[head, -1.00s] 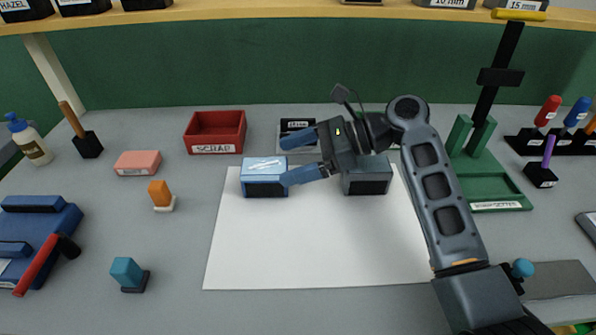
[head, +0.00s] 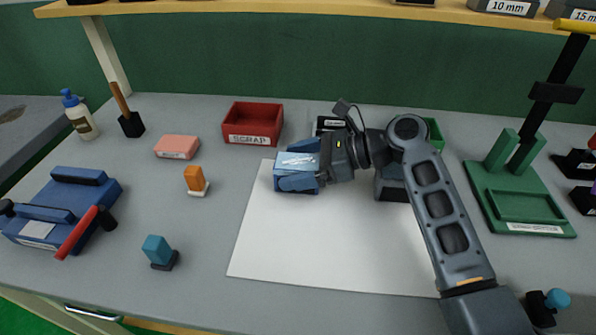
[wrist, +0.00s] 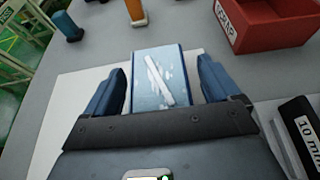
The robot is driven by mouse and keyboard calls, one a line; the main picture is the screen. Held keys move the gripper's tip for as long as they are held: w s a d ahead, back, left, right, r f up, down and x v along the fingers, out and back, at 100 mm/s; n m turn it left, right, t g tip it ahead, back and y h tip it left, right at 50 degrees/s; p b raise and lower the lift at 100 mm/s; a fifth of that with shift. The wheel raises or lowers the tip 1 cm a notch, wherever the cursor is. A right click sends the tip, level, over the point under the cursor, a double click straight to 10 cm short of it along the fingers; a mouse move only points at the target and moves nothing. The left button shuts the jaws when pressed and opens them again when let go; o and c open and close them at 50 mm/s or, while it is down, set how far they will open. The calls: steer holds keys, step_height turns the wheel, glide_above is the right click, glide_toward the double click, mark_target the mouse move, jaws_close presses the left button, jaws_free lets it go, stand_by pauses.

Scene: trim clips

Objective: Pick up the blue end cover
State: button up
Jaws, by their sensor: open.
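The blue end cover (head: 297,160) is a small box-like block with a pale, white-streaked top. It sits at the upper left of the white sheet (head: 330,255). My gripper (head: 298,167) is open around it, one finger on each side. In the wrist view the cover (wrist: 157,78) lies between the two blue fingers (wrist: 160,88), with a gap visible on both sides. In the head view the near finger hides part of its front. A grey block (head: 391,188) stands to the right, partly hidden behind my arm.
A red SCRAP bin (head: 252,139) stands behind the cover. A small black labelled bin (head: 329,122) is close behind my gripper. An orange-topped piece (head: 194,180) is to the left. A green fixture (head: 520,205) is at the right. The sheet's front is clear.

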steer(key=c, duration=1.1)
steer(key=shift+r, duration=0.1)
steer(key=shift+c, duration=0.2)
